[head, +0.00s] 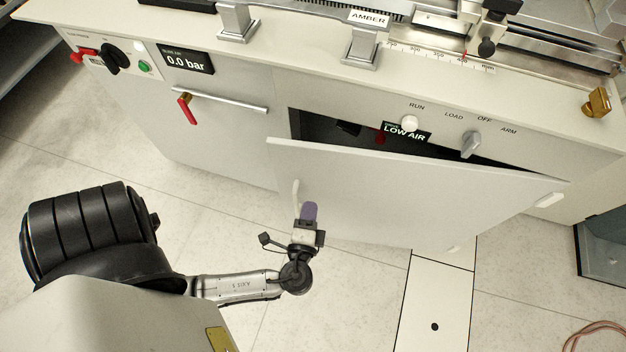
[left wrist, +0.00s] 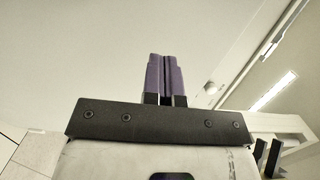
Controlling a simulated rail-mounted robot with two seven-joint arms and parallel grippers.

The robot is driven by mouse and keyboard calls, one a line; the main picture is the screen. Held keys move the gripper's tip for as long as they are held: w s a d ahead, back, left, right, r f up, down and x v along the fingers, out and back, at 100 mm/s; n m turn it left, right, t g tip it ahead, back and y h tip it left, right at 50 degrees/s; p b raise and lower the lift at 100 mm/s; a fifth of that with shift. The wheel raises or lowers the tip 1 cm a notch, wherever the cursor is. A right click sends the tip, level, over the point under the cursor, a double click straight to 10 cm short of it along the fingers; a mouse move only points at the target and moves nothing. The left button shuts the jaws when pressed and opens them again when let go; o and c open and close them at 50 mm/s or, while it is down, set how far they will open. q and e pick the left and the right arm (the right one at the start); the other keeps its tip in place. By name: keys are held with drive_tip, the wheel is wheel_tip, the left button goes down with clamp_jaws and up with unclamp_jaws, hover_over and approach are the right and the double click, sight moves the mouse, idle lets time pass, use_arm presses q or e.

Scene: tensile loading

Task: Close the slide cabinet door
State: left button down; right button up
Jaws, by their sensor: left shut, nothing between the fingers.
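The pale grey cabinet door (head: 410,195) stands ajar in the right half of the head view. A dark gap shows between its top edge and the cabinet (head: 590,180). A white handle (head: 549,200) is at its right end, and a thin pale handle (head: 296,192) shows near its left end. My left gripper (head: 308,212), with purple fingers, is shut and empty in front of the door's lower left part. In the left wrist view its fingers (left wrist: 165,78) point at a broad pale surface; I cannot tell whether they touch it. My right gripper is out of view.
To the left are a bar handle (head: 220,99) and a red lever (head: 186,108). The tiled floor (head: 350,290) in front is mostly clear. A dark glass-sided box (head: 603,250) stands at the right.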

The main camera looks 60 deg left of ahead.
sight(316, 175)
use_arm(q)
drive_tip(key=b+x, duration=0.2)
drive_tip(key=x, duration=0.6)
drive_tip(key=shift+w+a, duration=0.25)
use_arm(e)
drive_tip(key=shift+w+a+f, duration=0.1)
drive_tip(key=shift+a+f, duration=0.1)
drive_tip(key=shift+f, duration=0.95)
